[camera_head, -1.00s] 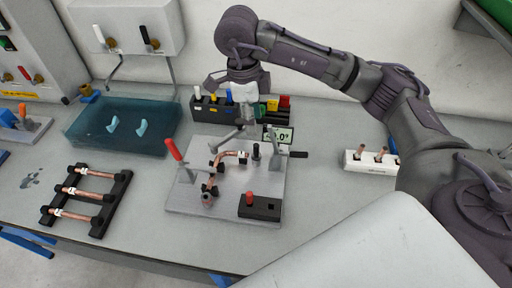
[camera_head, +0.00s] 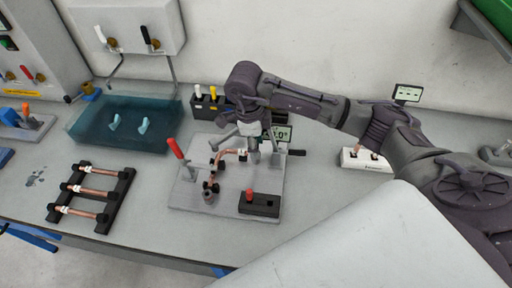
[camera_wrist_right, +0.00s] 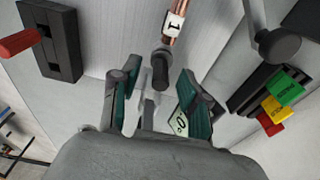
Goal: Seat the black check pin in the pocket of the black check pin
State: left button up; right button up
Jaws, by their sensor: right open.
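The black check pin (camera_wrist_right: 160,68) shows in the right wrist view as a short dark cylinder by the end of a copper tube (camera_wrist_right: 174,22). My right gripper (camera_wrist_right: 154,84) is open, with its fingertips on either side of the pin's line and no clear contact. In the head view the right gripper (camera_head: 250,142) is low over the back of the grey fixture plate (camera_head: 225,205) and hides the pin. A black block (camera_head: 262,212) at the plate's front right holds a red pin (camera_head: 249,194); its other pocket (camera_head: 271,209) looks empty. My left gripper is out of view.
A black rack of copper tubes (camera_head: 112,205) and a blue tray (camera_head: 90,130) are at left.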

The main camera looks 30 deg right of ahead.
grip_shut()
jog(key=shift+r, duration=0.1)
